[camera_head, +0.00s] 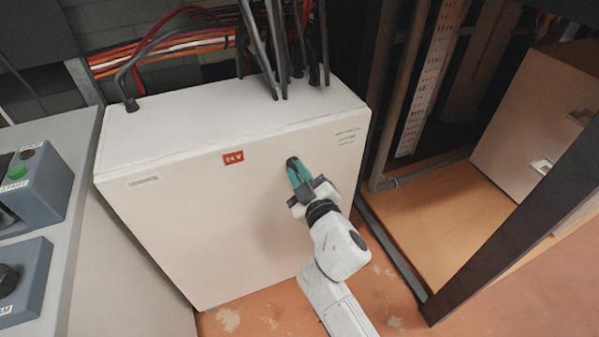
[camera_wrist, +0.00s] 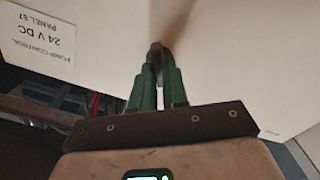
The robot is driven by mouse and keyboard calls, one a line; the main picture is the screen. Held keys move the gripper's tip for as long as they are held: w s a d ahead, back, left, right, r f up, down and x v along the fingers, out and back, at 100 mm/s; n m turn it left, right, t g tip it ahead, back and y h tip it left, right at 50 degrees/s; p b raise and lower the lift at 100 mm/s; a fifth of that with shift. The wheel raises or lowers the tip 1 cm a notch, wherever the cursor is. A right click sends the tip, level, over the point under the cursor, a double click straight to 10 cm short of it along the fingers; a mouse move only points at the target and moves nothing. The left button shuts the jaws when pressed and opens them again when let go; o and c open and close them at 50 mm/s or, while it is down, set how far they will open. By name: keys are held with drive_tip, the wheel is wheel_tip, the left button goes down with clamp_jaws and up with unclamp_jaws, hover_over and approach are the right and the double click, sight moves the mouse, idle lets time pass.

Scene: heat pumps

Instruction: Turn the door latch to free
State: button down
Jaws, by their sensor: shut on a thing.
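The door latch (camera_wrist: 156,46) is a small dark piece on the pale cabinet front, mostly hidden between my fingertips. My gripper (camera_head: 293,165) has teal fingers and reaches the right part of this front from below. In the wrist view my gripper (camera_wrist: 159,62) is shut on the latch, with both green fingers close together around it. The latch's exact angle is hard to tell. The cabinet front looks closed.
Black cables (camera_head: 275,45) enter the cabinet top. A grey console (camera_head: 25,190) with a green button stands at the left. A dark frame post (camera_head: 520,230) and a beige box (camera_head: 540,115) are at the right. Some orange floor (camera_head: 395,300) is bare around my arm.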

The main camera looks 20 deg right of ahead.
drive_tip(key=n, duration=0.5)
drive_tip(key=shift+a+f+n, duration=0.1)
drive_tip(key=shift+a+n, duration=0.05)
drive_tip(key=shift+n, duration=0.15)
drive_tip(key=n+p, duration=0.1)
drive_tip(key=n, duration=0.4)
drive_tip(key=shift+f+n, duration=0.15)
drive_tip(key=shift+n, duration=0.15)
drive_tip(key=c, duration=1.1)
unclamp_jaws()
drive_tip(key=shift+c, duration=0.2)
drive_tip(key=s, duration=1)
drive_tip(key=shift+s, duration=0.4)
